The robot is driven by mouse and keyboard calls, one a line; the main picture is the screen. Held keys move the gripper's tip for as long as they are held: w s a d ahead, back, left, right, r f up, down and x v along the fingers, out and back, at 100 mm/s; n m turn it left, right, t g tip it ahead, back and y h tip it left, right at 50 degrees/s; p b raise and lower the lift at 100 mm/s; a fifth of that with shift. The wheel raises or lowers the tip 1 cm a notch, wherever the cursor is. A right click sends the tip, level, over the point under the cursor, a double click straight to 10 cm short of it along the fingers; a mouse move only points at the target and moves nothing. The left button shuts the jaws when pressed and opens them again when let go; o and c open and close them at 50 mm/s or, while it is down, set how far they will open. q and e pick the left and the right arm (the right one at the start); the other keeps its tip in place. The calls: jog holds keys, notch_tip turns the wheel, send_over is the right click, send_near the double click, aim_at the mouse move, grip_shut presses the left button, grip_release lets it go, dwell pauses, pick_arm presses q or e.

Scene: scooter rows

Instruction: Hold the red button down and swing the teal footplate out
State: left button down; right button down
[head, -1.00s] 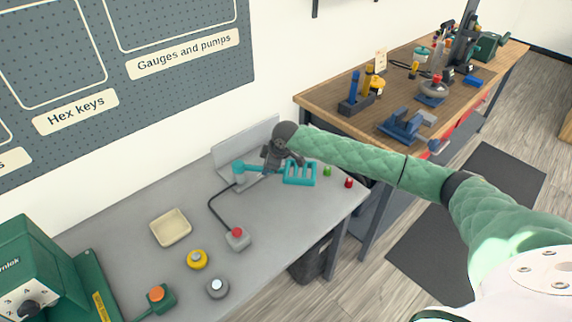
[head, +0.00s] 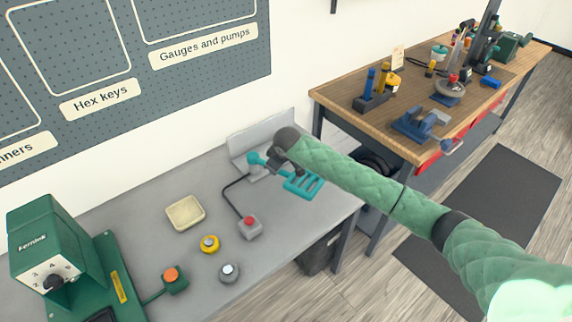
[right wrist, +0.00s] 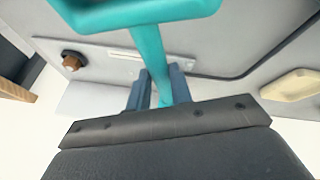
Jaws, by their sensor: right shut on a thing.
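The teal footplate (head: 302,185) is a slotted plate on a teal arm pivoting at a grey bracket (head: 258,171) against the back of the grey bench. It points forward and right over the bench. My right gripper (right wrist: 158,88) is shut on the teal bar, which passes between its blue-grey fingers in the right wrist view; in the head view my wrist hides the grip. The red button (head: 249,219) sits on a small grey box, joined by a black cable to the bracket. Nothing touches the red button. My left gripper is not in view.
A green machine (head: 50,245) stands at left. A wooden bench (head: 345,96) with tools is at right.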

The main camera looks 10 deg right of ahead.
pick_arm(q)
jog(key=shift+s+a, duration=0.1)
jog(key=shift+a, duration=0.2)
pick_arm(e)
jog(key=shift+a, duration=0.1)
jog(key=c, duration=1.3)
grip_release()
jog(key=shift+o, duration=0.2)
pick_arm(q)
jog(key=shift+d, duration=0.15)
pick_arm(e)
jog(key=shift+s+r, duration=0.1)
jog(key=shift+s+r+b, duration=0.1)
jog(key=shift+r+b, duration=0.2)
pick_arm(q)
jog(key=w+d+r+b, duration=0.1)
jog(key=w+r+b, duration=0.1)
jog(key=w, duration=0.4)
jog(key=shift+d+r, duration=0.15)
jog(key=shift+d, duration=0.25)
pick_arm(e)
jog(key=v, duration=0.7)
